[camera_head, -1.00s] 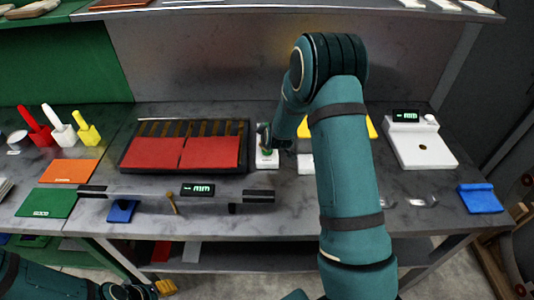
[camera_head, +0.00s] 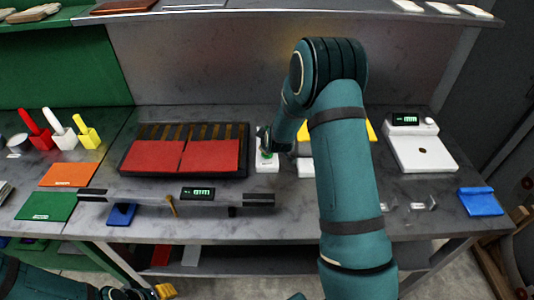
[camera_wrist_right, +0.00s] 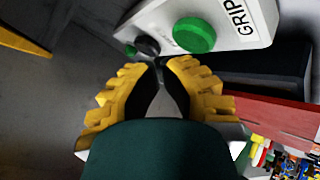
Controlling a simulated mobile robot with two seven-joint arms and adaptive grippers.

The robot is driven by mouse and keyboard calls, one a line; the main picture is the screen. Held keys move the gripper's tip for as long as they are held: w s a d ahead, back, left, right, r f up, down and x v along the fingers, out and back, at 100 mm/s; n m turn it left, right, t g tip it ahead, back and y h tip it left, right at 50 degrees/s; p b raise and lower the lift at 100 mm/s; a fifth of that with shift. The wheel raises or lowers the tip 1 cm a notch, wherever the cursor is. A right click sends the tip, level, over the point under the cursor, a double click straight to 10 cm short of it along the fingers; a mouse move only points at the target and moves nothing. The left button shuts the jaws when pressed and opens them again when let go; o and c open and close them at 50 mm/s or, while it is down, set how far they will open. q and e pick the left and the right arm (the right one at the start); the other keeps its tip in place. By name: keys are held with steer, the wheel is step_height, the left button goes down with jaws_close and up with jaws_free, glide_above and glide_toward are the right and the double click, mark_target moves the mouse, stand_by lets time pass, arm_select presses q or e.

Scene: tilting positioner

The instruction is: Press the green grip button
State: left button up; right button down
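The green grip button (camera_wrist_right: 194,35) is a round raised disc on a white box (camera_wrist_right: 235,14) lettered GRIP in the right wrist view. In the head view the white box (camera_head: 267,166) stands on the bench, and a bit of the green button (camera_head: 268,155) shows. My right gripper (camera_wrist_right: 158,62) has its yellow fingers together at the tips and holds nothing. Its tips appear beside the green button, near a black round knob (camera_wrist_right: 147,45); I cannot tell whether they touch anything. My left gripper (camera_head: 160,292) is partly visible at the bottom edge, away from the bench top.
A black tray (camera_head: 128,160) with red plates (camera_head: 211,156) lies left of the box. A white device (camera_head: 421,152) with a display stands at right. A rail with a display (camera_head: 197,193) runs along the front. Yellow, white and red holders (camera_head: 85,135) stand at left.

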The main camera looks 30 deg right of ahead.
steer(key=shift+f, duration=0.1)
stand_by(0.3)
steer(key=shift+f+b, duration=0.35)
steer(key=shift+b, duration=0.1)
steer(key=shift+f+b, duration=0.45)
stand_by(0.6)
steer(key=shift+r, duration=0.1)
steer(key=shift+r+p, duration=0.55)
steer(key=shift+r, duration=0.25)
steer(key=shift+r, duration=0.1)
steer(key=shift+r+p, duration=1.8)
steer(key=shift+r, duration=0.65)
